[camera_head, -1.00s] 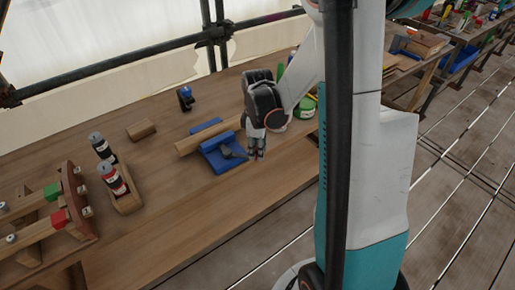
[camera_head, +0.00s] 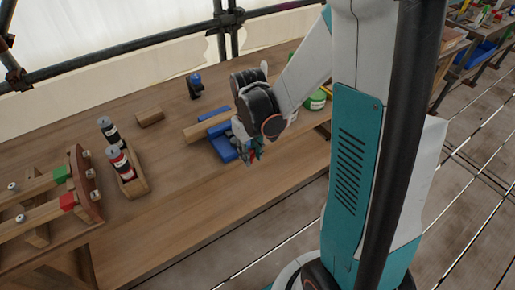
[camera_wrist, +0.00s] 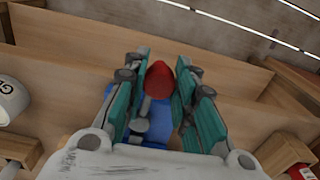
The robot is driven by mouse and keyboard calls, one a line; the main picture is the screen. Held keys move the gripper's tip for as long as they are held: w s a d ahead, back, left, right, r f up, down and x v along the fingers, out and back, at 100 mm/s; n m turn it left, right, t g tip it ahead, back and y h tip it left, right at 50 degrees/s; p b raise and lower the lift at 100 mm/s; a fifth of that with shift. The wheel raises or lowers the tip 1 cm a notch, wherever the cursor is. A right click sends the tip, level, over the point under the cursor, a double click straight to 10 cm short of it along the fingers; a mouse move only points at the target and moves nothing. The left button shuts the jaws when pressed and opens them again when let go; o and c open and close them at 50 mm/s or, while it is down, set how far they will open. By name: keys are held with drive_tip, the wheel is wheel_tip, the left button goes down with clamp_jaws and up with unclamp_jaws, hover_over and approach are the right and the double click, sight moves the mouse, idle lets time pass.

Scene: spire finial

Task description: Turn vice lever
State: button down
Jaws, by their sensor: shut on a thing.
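A blue vice (camera_head: 222,146) sits on the wooden workbench near its front edge, with a wooden bar (camera_head: 204,130) lying across it. My gripper (camera_head: 252,155) is at the vice's front right side and hides part of it. In the wrist view the blue vice body (camera_wrist: 155,115) shows behind and between the teal fingers of my gripper (camera_wrist: 163,95). A lever with a red knob (camera_wrist: 160,78) and a grey shaft stands between the fingers. The fingers are shut on the lever. How firmly each pad touches it is partly hidden.
A wooden holder (camera_head: 132,182) with a black can and a red can stands to the left. A rack with green and red blocks (camera_head: 62,195) is at far left. A blue-black tool (camera_head: 195,85) and a wood block (camera_head: 150,116) lie behind. A green tin (camera_head: 316,100) stands right.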

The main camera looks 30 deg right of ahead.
drive_tip(key=shift+w+a+m, duration=0.15)
drive_tip(key=shift+a+m, duration=0.65)
drive_tip(key=shift+m, duration=0.05)
drive_tip(key=shift+w+a+m, duration=0.1)
drive_tip(key=shift+a+m, duration=0.7)
drive_tip(key=shift+m, duration=0.05)
drive_tip(key=c, duration=1.3)
unclamp_jaws()
wheel_tip(320, 180, up, 12)
